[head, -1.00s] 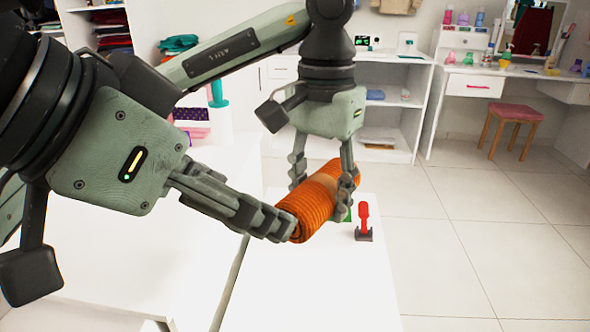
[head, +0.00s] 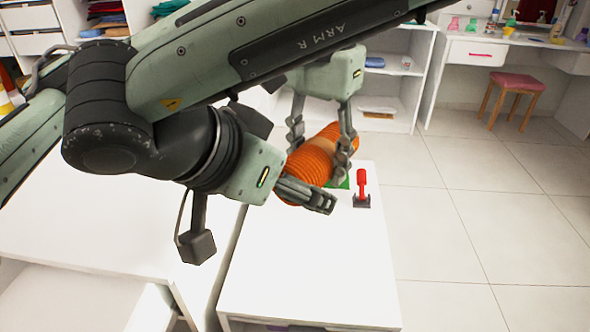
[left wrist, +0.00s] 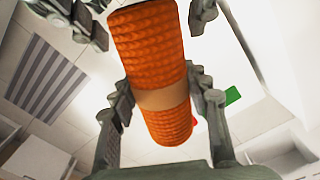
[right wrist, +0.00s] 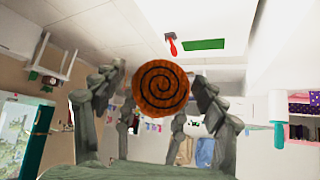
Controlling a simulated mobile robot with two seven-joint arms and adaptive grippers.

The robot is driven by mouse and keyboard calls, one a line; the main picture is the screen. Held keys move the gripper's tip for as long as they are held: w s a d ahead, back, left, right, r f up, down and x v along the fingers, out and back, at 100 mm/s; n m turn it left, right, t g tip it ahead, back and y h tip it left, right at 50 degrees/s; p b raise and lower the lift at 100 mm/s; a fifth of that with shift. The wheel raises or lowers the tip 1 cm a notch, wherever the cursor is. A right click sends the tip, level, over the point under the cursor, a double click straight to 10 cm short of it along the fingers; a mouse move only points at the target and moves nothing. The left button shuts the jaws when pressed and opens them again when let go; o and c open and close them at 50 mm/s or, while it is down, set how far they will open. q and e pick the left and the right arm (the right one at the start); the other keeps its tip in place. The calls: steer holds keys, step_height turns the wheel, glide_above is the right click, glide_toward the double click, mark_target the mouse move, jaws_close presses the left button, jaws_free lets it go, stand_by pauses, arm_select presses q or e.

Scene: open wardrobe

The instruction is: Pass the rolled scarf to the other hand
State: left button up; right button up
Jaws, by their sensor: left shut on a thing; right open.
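The rolled scarf (head: 312,165) is an orange ribbed roll with a tan band around its middle. It is held above a white surface, its near end toward my right arm. My left gripper (head: 320,158) is shut on it, fingers on both sides of the band (left wrist: 162,96) in the left wrist view. My right gripper (head: 318,196) is open at the near end, one finger partly hidden by the roll. In the right wrist view the scarf's spiral end (right wrist: 160,90) sits between the right gripper's open fingers, with the left fingers behind it.
White shelves (head: 395,85) and a pink stool (head: 515,85) stand behind. The floor at right is clear.

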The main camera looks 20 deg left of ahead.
mark_target(319, 144)
steer(key=shift+c, duration=0.5)
steer(key=c, duration=1)
arm_select(q)
steer(key=o, duration=1.2)
arm_select(e)
steer(key=shift+c, duration=0.7)
arm_select(q)
steer(key=shift+o, duration=0.2)
step_height(319, 144, up, 12)
